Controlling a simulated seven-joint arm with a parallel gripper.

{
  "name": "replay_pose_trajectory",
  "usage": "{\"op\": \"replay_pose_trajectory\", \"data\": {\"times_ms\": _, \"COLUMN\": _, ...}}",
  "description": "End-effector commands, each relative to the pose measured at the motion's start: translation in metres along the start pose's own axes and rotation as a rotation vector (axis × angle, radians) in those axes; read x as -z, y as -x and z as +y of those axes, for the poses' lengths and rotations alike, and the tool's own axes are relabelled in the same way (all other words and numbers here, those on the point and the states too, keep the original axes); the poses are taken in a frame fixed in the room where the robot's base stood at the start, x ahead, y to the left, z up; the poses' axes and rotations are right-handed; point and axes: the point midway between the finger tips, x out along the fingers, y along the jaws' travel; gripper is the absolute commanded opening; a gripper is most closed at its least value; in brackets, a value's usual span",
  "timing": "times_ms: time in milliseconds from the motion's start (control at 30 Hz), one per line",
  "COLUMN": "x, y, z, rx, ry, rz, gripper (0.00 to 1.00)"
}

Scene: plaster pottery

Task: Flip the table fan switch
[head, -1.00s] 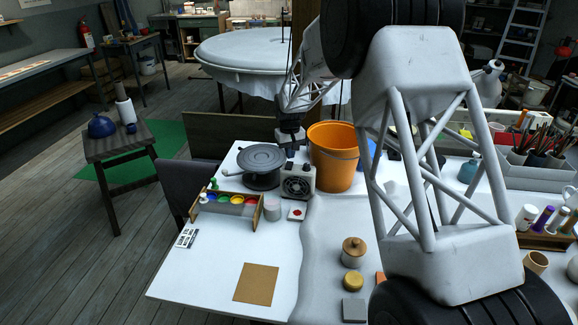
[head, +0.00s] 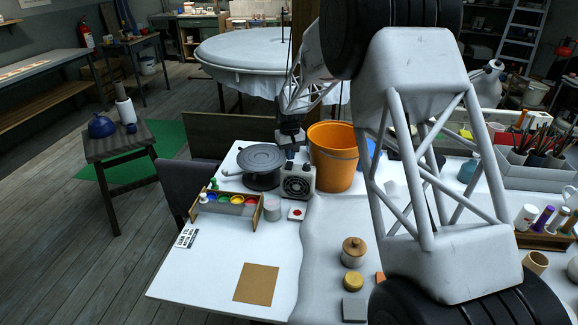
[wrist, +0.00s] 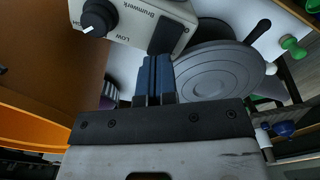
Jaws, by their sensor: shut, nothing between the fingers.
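The table fan (head: 298,182) is a small beige box with a dark round grille, standing on the white table. In the wrist view its top face (wrist: 150,14) shows a black knob (wrist: 97,20) by the word LOW and a dark rectangular switch (wrist: 166,36). Which way the switch is tipped cannot be told. My gripper (wrist: 155,60) has its blue fingers together and empty, with the tips beside the switch. Contact cannot be made out. In the head view my gripper (head: 291,150) is just behind and above the fan.
An orange bucket (head: 333,158) stands close to the fan's right. A grey turntable (head: 261,160) is close on its left. A paint tray (head: 228,205), a glass jar (head: 272,210) and a red-button box (head: 297,213) sit in front. The table's front left is mostly clear.

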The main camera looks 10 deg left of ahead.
Motion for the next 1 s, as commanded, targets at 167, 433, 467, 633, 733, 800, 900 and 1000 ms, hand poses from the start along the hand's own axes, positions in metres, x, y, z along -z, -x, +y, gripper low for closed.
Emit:
{"op": "replay_pose_trajectory", "data": {"times_ms": 167, "x": 0.0, "y": -0.002, "z": 0.0, "rx": 0.0, "ry": 0.0, "rz": 0.0, "gripper": 0.0}}
{"op": "replay_pose_trajectory", "data": {"times_ms": 433, "x": 0.0, "y": -0.005, "z": 0.0, "rx": 0.0, "ry": 0.0, "rz": 0.0, "gripper": 0.0}}
{"op": "replay_pose_trajectory", "data": {"times_ms": 467, "x": 0.0, "y": -0.005, "z": 0.0, "rx": 0.0, "ry": 0.0, "rz": 0.0, "gripper": 0.0}}
{"op": "replay_pose_trajectory", "data": {"times_ms": 633, "x": 0.0, "y": -0.007, "z": 0.0, "rx": 0.0, "ry": 0.0, "rz": 0.0, "gripper": 0.0}}
{"op": "replay_pose_trajectory", "data": {"times_ms": 733, "x": 0.0, "y": -0.008, "z": 0.0, "rx": 0.0, "ry": 0.0, "rz": 0.0, "gripper": 0.0}}
{"op": "replay_pose_trajectory", "data": {"times_ms": 800, "x": 0.0, "y": -0.009, "z": 0.0, "rx": 0.0, "ry": 0.0, "rz": 0.0, "gripper": 0.0}}
{"op": "replay_pose_trajectory", "data": {"times_ms": 900, "x": 0.0, "y": -0.01, "z": 0.0, "rx": 0.0, "ry": 0.0, "rz": 0.0, "gripper": 0.0}}
{"op": "replay_pose_trajectory", "data": {"times_ms": 1000, "x": 0.0, "y": -0.011, "z": 0.0, "rx": 0.0, "ry": 0.0, "rz": 0.0, "gripper": 0.0}}
